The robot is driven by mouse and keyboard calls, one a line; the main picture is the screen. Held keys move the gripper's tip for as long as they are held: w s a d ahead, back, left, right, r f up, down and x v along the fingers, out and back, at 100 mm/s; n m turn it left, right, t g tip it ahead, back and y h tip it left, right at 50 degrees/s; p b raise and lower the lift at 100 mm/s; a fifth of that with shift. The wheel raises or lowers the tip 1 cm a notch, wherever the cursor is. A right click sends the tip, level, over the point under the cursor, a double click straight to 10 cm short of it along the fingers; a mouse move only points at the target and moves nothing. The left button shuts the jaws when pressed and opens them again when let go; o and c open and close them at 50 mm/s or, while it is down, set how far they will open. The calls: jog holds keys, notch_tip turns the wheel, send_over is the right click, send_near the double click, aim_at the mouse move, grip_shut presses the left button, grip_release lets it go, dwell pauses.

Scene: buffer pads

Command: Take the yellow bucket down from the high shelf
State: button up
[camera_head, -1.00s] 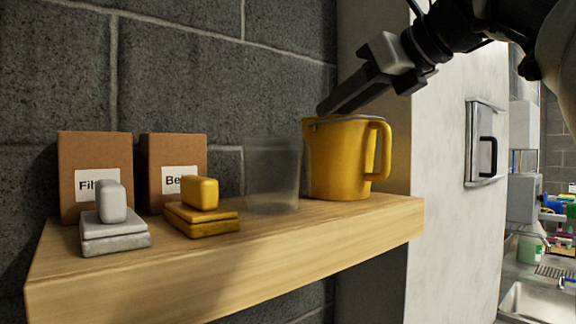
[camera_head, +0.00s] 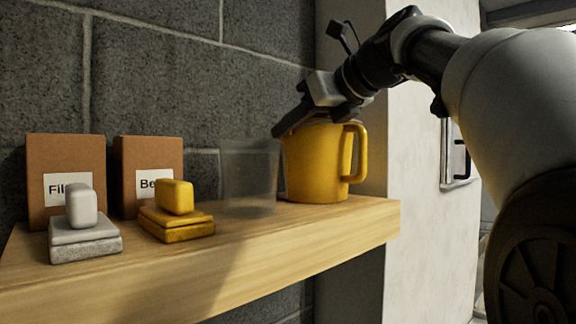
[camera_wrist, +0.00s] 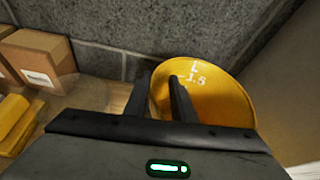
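The yellow bucket (camera_head: 318,170) is a jug-like vessel with a handle on its right side. It stands upright on the wooden shelf (camera_head: 300,250) near the right end. In the wrist view the bucket (camera_wrist: 225,95) shows its inside, with measuring marks on the wall. My gripper (camera_head: 281,130) reaches in from the upper right and slants down to the left across the bucket's top. In the wrist view the fingers of my gripper (camera_wrist: 160,84) are apart. The right finger overlaps the bucket's inside and the left finger is outside its left rim. I cannot tell whether either touches.
A clear translucent container (camera_head: 249,178) stands just left of the bucket. Further left are a yellow block stack (camera_head: 176,215), a grey block stack (camera_head: 84,228) and two labelled cardboard boxes (camera_head: 150,160) (camera_head: 65,165). A dark block wall (camera_head: 160,70) is close behind.

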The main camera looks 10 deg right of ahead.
grip_shut()
